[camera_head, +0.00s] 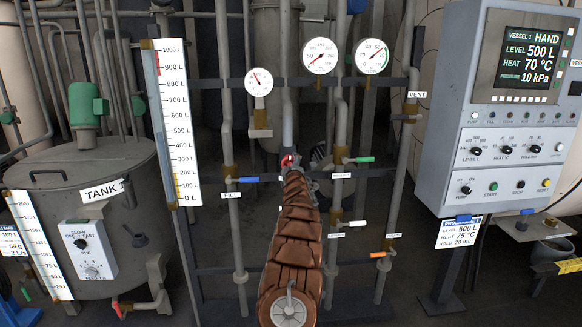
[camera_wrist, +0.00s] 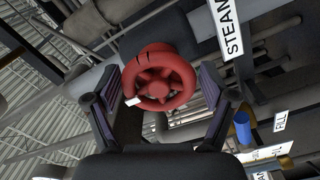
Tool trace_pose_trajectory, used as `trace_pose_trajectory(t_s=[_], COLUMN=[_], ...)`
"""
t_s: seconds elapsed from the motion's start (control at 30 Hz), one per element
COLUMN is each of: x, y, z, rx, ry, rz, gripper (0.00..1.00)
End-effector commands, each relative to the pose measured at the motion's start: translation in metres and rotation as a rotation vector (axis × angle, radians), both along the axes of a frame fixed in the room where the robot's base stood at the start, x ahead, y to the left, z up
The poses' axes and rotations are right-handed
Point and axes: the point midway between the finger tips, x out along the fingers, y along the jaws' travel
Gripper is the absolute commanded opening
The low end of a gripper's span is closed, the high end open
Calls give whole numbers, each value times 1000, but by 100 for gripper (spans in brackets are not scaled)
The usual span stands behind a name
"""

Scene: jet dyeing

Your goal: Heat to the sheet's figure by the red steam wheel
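The red steam wheel (camera_wrist: 160,76) sits between the two fingers of my gripper (camera_wrist: 160,84) in the wrist view. The fingers are apart on either side of the wheel, with gaps showing. In the head view only a bit of the red wheel (camera_head: 288,160) shows; my brown-sleeved arm hides most of it and of my gripper. The sheet (camera_head: 459,234) under the control panel reads LEVEL 500 L, HEAT 75 °C, HOLD 20 min. The panel screen (camera_head: 528,58) reads HAND, LEVEL 500 L, HEAT 70 °C, PRESSURE 10 kPa.
A STEAM label (camera_wrist: 228,28) hangs beside the wheel. The blue FILL handle (camera_head: 248,179) is close at left, and a green handle (camera_head: 361,160) at right. An orange handle (camera_head: 379,254) is lower right. Vertical pipes and gauges surround the wheel. The tank (camera_head: 85,170) stands at left.

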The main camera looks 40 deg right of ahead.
Motion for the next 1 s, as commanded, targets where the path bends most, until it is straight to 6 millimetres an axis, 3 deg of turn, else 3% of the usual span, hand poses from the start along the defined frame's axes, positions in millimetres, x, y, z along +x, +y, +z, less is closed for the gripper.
trace_pose_trajectory(t_s=[0.13, 0.57, 1.0], x=[-1, -2, -22], y=[-1, 1, 18], z=[0, 2, 2], rx=[0, -2, 0], ry=[0, -1, -2], rz=[-1, -1, 0], gripper=[100, 100, 100])
